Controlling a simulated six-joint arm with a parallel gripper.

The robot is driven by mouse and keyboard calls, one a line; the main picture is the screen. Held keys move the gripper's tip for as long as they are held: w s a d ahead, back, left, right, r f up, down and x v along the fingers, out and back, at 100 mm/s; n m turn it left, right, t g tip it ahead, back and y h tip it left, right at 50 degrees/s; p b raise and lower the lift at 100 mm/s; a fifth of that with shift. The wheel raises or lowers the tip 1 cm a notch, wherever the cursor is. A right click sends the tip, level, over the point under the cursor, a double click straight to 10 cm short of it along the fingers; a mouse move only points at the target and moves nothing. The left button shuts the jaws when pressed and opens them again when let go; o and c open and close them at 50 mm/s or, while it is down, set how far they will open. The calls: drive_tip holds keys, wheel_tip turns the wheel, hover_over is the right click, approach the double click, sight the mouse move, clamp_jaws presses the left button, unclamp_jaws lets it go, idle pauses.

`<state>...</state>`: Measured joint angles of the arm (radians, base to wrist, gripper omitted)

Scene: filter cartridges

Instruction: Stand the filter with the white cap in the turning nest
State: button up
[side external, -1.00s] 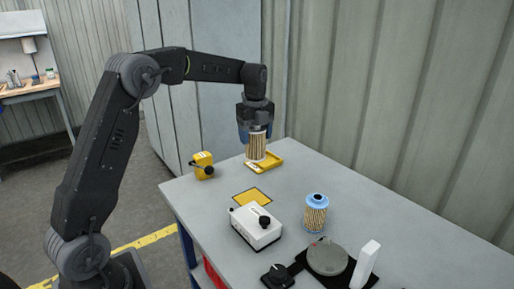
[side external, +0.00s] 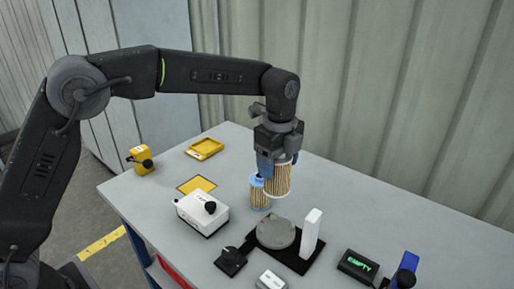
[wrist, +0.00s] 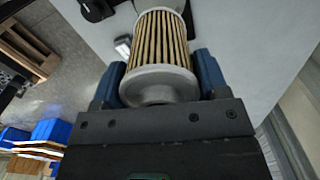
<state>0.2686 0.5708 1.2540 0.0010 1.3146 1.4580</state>
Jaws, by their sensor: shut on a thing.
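My gripper (side external: 272,162) is shut on the filter with the white cap (side external: 278,182), a pleated tan cartridge, and holds it upright above the table. In the wrist view, its pale cap (wrist: 158,83) sits between the blue fingers of my gripper (wrist: 160,75). The turning nest (side external: 275,231), a grey round disc on a black base, is on the table, below and near the held filter in the side view. The held filter's lower end appears clear of the disc. A blue-capped filter (side external: 258,194) stands behind the held one and is partly hidden by it.
A white upright block (side external: 311,233) stands at the disc's right. A white box with a black knob (side external: 202,212) is to the left. A black display reading EMPTY (side external: 358,265) and a blue-topped device (side external: 405,270) are at right. The yellow tray (side external: 205,149) is empty.

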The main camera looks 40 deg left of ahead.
sight(279, 181)
drive_tip(key=shift+s+d+f, duration=0.1)
drive_tip(key=shift+d+f, duration=0.1)
drive_tip(key=shift+f, duration=2.85)
drive_tip(key=shift+s+d+f, duration=0.1)
drive_tip(key=shift+d+f, duration=0.05)
drive_tip(key=shift+f, duration=2.85)
drive_tip(key=shift+f, duration=0.5)
drive_tip(key=o, duration=1.1)
drive_tip(key=shift+r, duration=0.1)
drive_tip(key=shift+r, duration=0.9)
drive_tip(key=shift+r, duration=3.25)
